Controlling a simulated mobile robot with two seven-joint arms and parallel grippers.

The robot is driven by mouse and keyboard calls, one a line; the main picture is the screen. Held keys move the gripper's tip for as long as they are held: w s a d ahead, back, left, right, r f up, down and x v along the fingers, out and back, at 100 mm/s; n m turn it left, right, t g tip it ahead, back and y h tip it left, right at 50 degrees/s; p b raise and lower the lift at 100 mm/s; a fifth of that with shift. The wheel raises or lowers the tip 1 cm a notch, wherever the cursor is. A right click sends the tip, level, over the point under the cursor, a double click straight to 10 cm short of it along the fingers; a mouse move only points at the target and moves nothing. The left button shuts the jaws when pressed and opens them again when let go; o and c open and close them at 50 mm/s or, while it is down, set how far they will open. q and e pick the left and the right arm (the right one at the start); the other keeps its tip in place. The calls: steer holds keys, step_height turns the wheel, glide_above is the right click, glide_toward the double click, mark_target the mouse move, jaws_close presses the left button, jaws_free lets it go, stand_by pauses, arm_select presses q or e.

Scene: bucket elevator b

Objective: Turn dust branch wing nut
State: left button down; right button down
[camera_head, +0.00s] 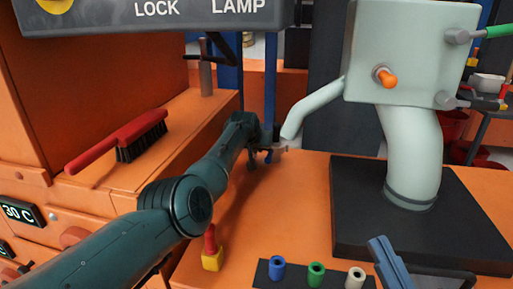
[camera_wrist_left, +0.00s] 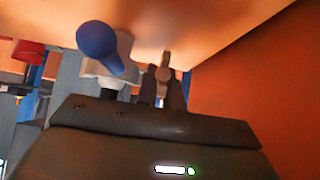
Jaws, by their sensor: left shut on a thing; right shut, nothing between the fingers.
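The pale green dust branch pipe (camera_head: 312,108) slopes down to the left from the pale green housing (camera_head: 410,55). My left arm reaches in from the left, and its gripper (camera_head: 268,153) is at the lower end of this branch. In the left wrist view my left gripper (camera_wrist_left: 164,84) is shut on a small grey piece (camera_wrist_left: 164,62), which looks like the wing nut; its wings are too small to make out. A blue round knob (camera_wrist_left: 97,39) on a pale fitting is beside the fingers.
A rack (camera_head: 262,274) with blue, green and white sockets stands at the front of the orange bench. A yellow block with a red handle (camera_head: 212,258) is beside my left arm. A red brush (camera_head: 120,140) lies on the left ledge. A dark base plate (camera_head: 350,225) carries the housing.

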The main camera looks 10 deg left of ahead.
arm_select(q)
steer(key=shift+a+f, duration=0.1)
steer(key=shift+a, duration=0.3)
steer(key=c, duration=1.7)
jaws_free()
steer(key=shift+d, duration=0.15)
